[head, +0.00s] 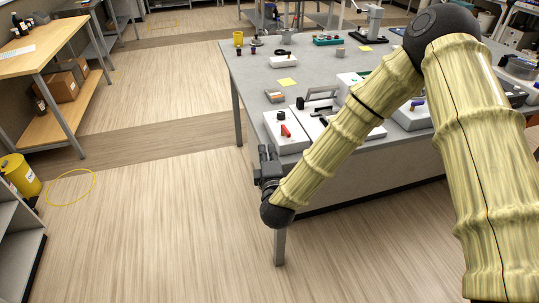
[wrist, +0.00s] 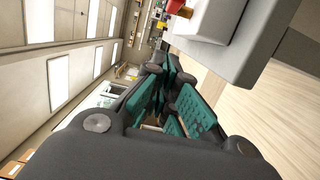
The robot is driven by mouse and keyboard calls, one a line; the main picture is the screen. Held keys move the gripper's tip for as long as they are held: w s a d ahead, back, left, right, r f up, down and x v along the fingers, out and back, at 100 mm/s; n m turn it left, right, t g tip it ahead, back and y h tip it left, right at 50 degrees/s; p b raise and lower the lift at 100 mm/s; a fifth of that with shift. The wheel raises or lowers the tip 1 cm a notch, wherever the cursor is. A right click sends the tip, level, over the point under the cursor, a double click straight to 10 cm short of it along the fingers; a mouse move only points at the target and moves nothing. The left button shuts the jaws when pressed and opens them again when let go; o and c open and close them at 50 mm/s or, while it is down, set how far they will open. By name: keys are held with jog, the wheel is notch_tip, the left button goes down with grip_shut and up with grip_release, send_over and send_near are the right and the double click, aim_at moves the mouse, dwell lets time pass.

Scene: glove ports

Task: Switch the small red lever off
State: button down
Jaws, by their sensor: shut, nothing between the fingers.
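The small red lever (head: 285,131) stands on a white box (head: 292,144) at the near left corner of the grey table, just below a black knob (head: 281,115). My gripper (head: 265,152) is beside the table's left edge, to the left of the box and a little nearer to me, apart from the lever. In the wrist view my gripper (wrist: 168,76) has its dark fingers with teal pads together, with nothing seen between them. The red lever (wrist: 177,6) shows at the top edge there, partly cut off, on the pale box (wrist: 205,22).
Right of the lever box, more switch boxes sit on the table (head: 252,75), partly behind my arm. A yellow note (head: 287,82) and small items lie farther back. The floor left of the table is open. A yellow bin (head: 18,175) and wooden bench (head: 45,48) stand far left.

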aim_at(285, 133)
jog(key=w+p, duration=0.1)
jog(key=w, duration=0.2)
jog(key=w+d+p, duration=0.1)
jog(key=w, duration=0.1)
jog(key=shift+w+d+r, duration=0.1)
jog(key=shift+w+d, duration=0.05)
jog(key=shift+w, duration=0.25)
jog(key=shift+w+d+p, duration=0.35)
jog(key=shift+d+p, duration=0.15)
jog(key=shift+d, duration=0.25)
jog(key=shift+d+y, duration=0.15)
jog(key=shift+y, duration=0.15)
jog(key=shift+s+n+y+b, duration=0.1)
jog(key=shift+n+y+b, duration=0.3)
jog(key=shift+n+y, duration=0.2)
jog(key=shift+d+n+g+y+b, duration=0.15)
jog(key=shift+n+g+y+b, duration=0.3)
jog(key=shift+y, duration=0.3)
jog(key=shift+d+n+g+y+b, duration=0.15)
jog(key=shift+n+g+y, duration=0.1)
jog(key=shift+n+y, duration=0.4)
